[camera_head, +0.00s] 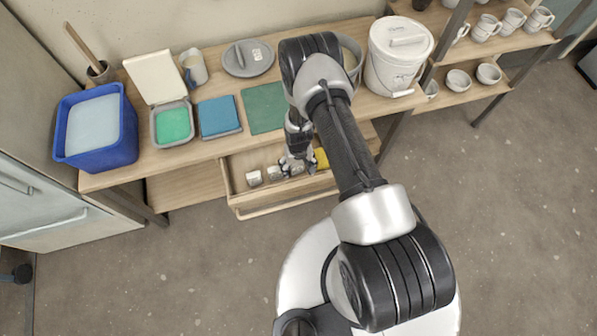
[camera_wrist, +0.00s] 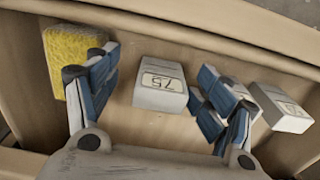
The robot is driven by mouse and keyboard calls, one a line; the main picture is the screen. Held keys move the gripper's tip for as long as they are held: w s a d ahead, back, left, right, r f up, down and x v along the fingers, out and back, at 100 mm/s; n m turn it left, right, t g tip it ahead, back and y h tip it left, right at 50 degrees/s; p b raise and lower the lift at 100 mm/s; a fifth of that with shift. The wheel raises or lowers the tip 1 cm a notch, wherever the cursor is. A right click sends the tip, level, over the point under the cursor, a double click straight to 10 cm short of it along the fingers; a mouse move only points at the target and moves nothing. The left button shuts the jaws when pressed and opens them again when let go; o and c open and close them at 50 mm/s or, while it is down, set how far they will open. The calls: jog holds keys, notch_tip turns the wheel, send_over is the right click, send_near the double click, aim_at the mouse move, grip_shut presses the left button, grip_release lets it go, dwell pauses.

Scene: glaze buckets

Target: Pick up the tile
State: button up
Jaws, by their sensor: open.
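My gripper (camera_head: 297,160) reaches down into an open drawer (camera_head: 240,207) below the table. In the wrist view its blue-padded fingers (camera_wrist: 157,68) are spread apart. A small white block (camera_wrist: 160,88), which looks like a labelled test tile, shows between and beyond them; I cannot tell whether a finger touches it. A second white labelled block (camera_wrist: 282,108) lies to the right, partly behind the right finger. In the head view, another white block (camera_head: 253,178) lies at the drawer's left; the arm hides part of the drawer.
A yellow sponge (camera_wrist: 70,58) lies left of the fingers. Drawer walls (camera_wrist: 215,35) stand close around. On the table are a blue bucket (camera_head: 130,128), a green-filled tub (camera_head: 158,143), a blue folded cloth (camera_head: 219,117), a green mat (camera_head: 262,106) and a white lidded bucket (camera_head: 391,72).

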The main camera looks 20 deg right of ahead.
jog(key=shift+s+a+f, duration=0.1)
jog(key=shift+s+f, duration=0.3)
jog(key=shift+f, duration=0.45)
jog(key=shift+w, duration=0.15)
jog(key=shift+r, duration=0.2)
jog(key=shift+c, duration=0.6)
jog(key=c, duration=1.1)
jog(key=shift+r, duration=0.1)
